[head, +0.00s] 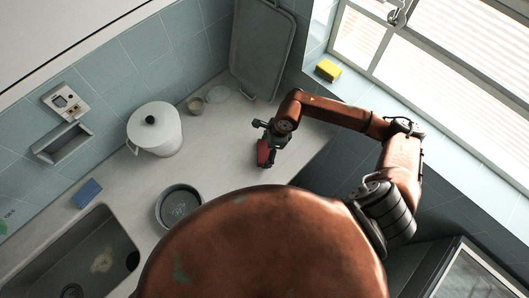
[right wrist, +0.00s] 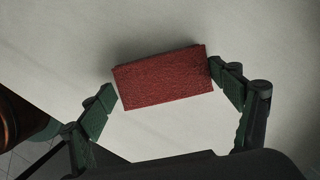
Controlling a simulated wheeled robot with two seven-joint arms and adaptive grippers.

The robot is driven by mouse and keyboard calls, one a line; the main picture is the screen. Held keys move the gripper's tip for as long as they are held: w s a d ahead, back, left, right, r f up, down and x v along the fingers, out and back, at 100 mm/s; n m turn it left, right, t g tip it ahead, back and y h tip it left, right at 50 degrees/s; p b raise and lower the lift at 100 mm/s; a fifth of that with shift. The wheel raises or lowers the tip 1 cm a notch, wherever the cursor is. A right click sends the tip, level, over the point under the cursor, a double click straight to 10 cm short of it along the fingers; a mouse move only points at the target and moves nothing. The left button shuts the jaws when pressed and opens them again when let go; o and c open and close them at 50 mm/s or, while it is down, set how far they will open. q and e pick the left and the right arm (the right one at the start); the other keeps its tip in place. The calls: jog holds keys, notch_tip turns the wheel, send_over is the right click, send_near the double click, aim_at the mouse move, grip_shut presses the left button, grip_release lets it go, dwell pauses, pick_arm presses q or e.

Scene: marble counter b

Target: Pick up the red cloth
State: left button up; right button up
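The red cloth (head: 263,153) is a folded rectangular block on the pale counter (head: 225,150), near the counter's right edge. In the right wrist view the cloth (right wrist: 163,77) lies between the fingertips of my right gripper (right wrist: 162,80). The gripper is spread wide. Its right fingertip meets the cloth's right end in the picture, and the left fingertip is close to the left end with a thin gap. I cannot tell whether either finger presses on it. In the head view my right gripper (head: 265,133) is just above the cloth. My left gripper is not in view.
A grey tray (head: 262,45) leans at the back. A blue sponge (head: 87,193) lies by the sink (head: 80,255). A yellow sponge (head: 328,69) sits on the sill.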

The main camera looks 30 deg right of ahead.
jog(key=c, duration=0.8)
jog(key=shift+c, duration=0.2)
jog(key=shift+r, duration=0.15)
jog(key=shift+r, duration=0.6)
jog(key=s+a+r+b, duration=0.1)
jog(key=s+a+r, duration=0.5)
jog(key=s+r, duration=0.5)
jog(key=shift+s+r, duration=0.3)
jog(key=shift+s, duration=0.45)
